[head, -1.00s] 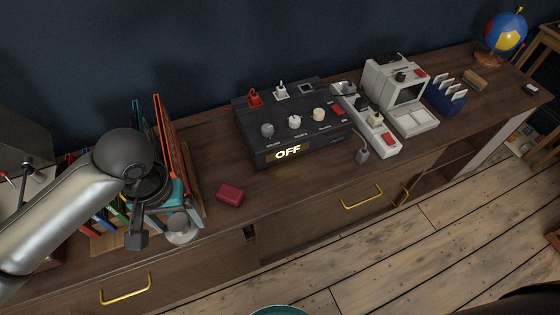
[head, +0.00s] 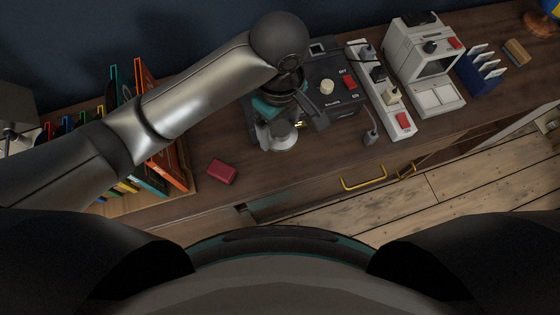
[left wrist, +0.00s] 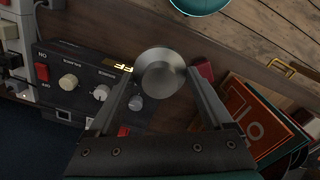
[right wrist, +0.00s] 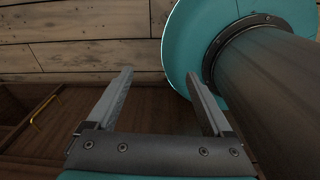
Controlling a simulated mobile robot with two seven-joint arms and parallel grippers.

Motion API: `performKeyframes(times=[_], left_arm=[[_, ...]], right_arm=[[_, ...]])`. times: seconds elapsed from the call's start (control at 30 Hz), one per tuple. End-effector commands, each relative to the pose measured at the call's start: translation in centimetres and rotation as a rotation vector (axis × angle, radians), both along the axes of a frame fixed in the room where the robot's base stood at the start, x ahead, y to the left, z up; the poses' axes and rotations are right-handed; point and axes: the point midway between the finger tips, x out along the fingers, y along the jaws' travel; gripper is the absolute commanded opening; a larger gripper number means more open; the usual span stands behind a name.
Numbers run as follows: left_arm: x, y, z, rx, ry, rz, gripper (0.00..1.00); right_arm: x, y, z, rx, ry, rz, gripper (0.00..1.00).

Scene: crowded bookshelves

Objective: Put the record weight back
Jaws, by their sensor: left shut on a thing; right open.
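The record weight (head: 280,137) is a small silver, round piece held in my left gripper (head: 289,122) over the black control box. In the left wrist view the record weight (left wrist: 160,72) sits between the two fingertips, its round face toward the camera. My left arm covers much of the box and the space behind it. My right gripper (right wrist: 160,76) shows only in the right wrist view, open and empty, above the wooden floor beside my own base. A grey device with a metal arm, possibly the record player (head: 14,136), is cut off at the far left edge.
The black control box (head: 345,108) has knobs and switches. A power strip (head: 386,108), a white retro computer (head: 425,62) and a blue letter holder (head: 482,72) stand to its right. Upright books or records (head: 160,122) stand left. A red box (head: 222,172) lies near the cabinet's front edge.

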Motion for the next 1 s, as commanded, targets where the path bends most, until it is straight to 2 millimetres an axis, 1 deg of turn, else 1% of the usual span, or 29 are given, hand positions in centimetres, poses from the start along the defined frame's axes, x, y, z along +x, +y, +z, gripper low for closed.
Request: performKeyframes(times=[0.03,0.3,0.4,0.5,0.6,0.77,0.83,1.0], left_arm=[[0.0,0.0,-1.2,0.003,0.001,0.004,0.0],[0.0,0.1,-8.6,0.004,0.001,0.003,0.0],[0.0,0.1,-11.2,0.003,0.001,0.002,0.0],[0.0,0.1,-13.3,0.002,0.001,0.001,0.0],[0.0,0.1,-14.5,0.0,0.0,0.001,0.0],[0.0,0.0,-15.4,0.0,0.0,0.0,0.0],[0.0,0.0,-16.1,0.0,0.0,0.0,0.0],[0.0,0.1,-18.8,0.001,0.0,0.0,0.0]], right_arm=[[0.1,-0.1,-0.6,-0.002,-0.001,0.001,0.85],[0.8,-0.4,-3.3,-0.005,-0.012,0.002,0.85],[1.0,-0.4,-4.2,-0.005,-0.015,0.001,0.85],[1.0,-0.4,-5.0,-0.005,-0.016,0.001,0.85],[1.0,-0.4,-5.4,-0.004,-0.017,0.001,0.85],[1.1,-0.4,-5.6,-0.004,-0.017,0.001,0.85],[1.1,-0.4,-5.9,-0.005,-0.019,-0.001,0.85],[1.1,-0.4,-7.1,-0.005,-0.019,-0.002,0.85]])
